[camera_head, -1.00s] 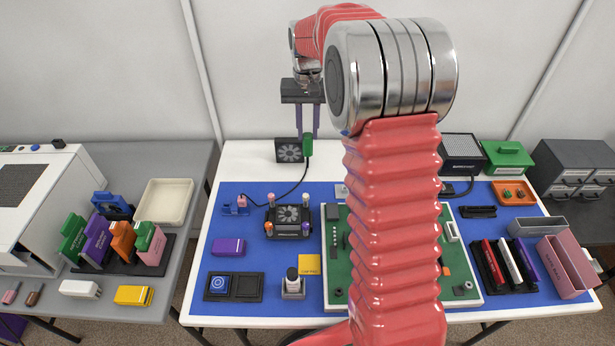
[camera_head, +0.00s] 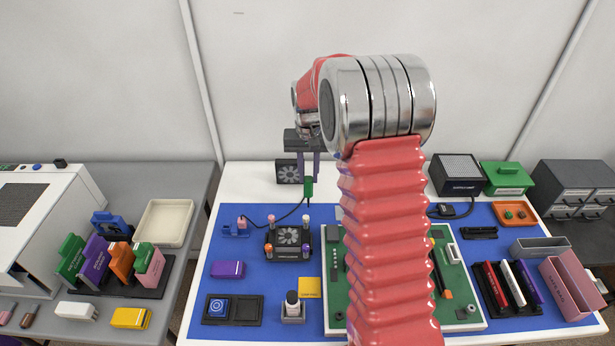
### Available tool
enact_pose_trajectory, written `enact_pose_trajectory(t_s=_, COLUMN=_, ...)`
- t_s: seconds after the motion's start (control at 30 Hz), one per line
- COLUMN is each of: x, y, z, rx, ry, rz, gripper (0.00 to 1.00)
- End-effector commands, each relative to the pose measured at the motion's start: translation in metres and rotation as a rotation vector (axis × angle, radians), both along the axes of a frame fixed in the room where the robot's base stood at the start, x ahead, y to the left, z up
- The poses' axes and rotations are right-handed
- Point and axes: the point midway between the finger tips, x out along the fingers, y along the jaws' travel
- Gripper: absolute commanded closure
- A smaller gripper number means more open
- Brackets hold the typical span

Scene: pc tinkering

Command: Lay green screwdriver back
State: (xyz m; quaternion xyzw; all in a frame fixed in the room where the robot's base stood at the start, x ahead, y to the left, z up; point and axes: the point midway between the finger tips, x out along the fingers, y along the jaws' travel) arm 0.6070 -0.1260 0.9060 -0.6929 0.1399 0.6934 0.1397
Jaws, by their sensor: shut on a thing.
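My gripper (camera_head: 310,168) has two purple fingers pointing down and is shut on a small upright green piece, which I take for the green screwdriver (camera_head: 308,187). It is held up in front of the square fan at the back of the blue mat (camera_head: 270,280). A thin dark cord (camera_head: 280,217) runs from below the green piece toward a pink part (camera_head: 242,222) beside a small blue holder (camera_head: 234,231). The lower end of the green piece is too small to make out. My arm hides part of the green circuit board (camera_head: 470,312).
A cooler with a fan (camera_head: 288,238) and several coloured posts stands below the gripper. A square fan (camera_head: 287,172) stands behind. A purple block (camera_head: 228,269), a black two-part tray (camera_head: 247,312) and a small bottle (camera_head: 292,303) sit nearby. Bare mat lies between them.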

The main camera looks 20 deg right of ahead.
Motion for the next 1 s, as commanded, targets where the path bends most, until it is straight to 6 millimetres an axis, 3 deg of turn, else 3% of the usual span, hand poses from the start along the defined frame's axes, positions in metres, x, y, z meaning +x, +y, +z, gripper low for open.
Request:
enact_pose_trajectory(t_s=0.13, x=0.0002, y=-0.0003, z=-0.0115, rx=0.0, ry=-0.001, rz=0.0, gripper=1.0)
enact_pose_trajectory(t_s=0.5, x=0.0001, y=-0.0007, z=-0.0142, rx=0.0, ry=-0.001, rz=-0.001, gripper=1.0)
enact_pose_trajectory(t_s=0.53, x=0.0002, y=-0.0006, z=-0.0139, rx=0.0, ry=-0.001, rz=-0.001, gripper=0.76)
enact_pose_trajectory(t_s=0.77, x=0.0001, y=-0.0008, z=-0.0137, rx=0.0, ry=-0.001, rz=-0.001, gripper=0.6)
enact_pose_trajectory(t_s=1.0, x=0.0001, y=-0.0008, z=-0.0134, rx=0.0, ry=-0.001, rz=-0.001, gripper=0.6)
